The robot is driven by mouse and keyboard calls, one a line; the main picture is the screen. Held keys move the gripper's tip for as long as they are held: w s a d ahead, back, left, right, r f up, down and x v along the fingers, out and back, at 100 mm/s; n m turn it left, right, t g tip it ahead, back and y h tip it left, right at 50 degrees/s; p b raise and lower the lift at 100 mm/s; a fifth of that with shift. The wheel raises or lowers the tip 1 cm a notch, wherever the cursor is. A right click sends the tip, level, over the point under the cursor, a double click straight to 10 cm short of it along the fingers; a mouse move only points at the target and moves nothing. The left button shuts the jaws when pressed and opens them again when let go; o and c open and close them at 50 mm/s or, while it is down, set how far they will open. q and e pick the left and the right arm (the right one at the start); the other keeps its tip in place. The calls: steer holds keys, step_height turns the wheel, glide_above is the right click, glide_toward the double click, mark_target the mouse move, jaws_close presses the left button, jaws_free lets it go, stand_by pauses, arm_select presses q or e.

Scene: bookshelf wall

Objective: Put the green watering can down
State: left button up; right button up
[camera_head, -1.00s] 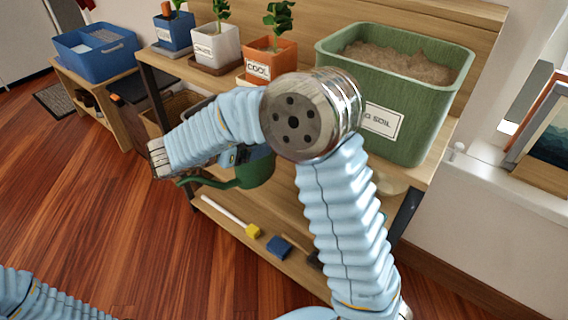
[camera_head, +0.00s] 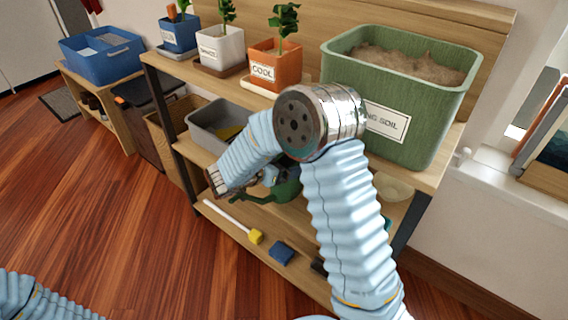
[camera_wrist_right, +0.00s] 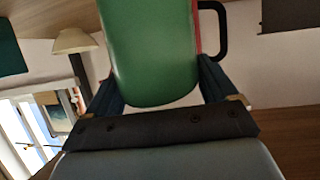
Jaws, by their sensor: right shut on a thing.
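The green watering can (camera_head: 286,189) is at the middle shelf (camera_head: 372,208), partly hidden behind my right arm, its spout pointing left. My right gripper (camera_wrist_right: 163,80) is shut on it. In the wrist view the can's smooth green body (camera_wrist_right: 152,55) sits between the two dark fingers, with a black handle (camera_wrist_right: 217,28) beyond. Whether the can's base touches the shelf board is hidden. My left gripper is out of view; only part of my left arm shows at the lower left.
A grey bin (camera_head: 211,123) stands left of the can and a pale bowl (camera_head: 394,187) to its right. The top shelf above holds potted plants and a large green soil tub (camera_head: 425,115). A yellow-ended tool and a blue block (camera_head: 281,252) lie on the bottom shelf.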

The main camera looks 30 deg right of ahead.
steer(key=o, duration=1)
steer(key=shift+c, duration=0.2)
steer(key=shift+a+r, duration=0.15)
steer(key=v, duration=1.1)
steer(key=shift+a+r, duration=0.15)
steer(key=shift+a, duration=0.2)
steer(key=shift+s, duration=0.1)
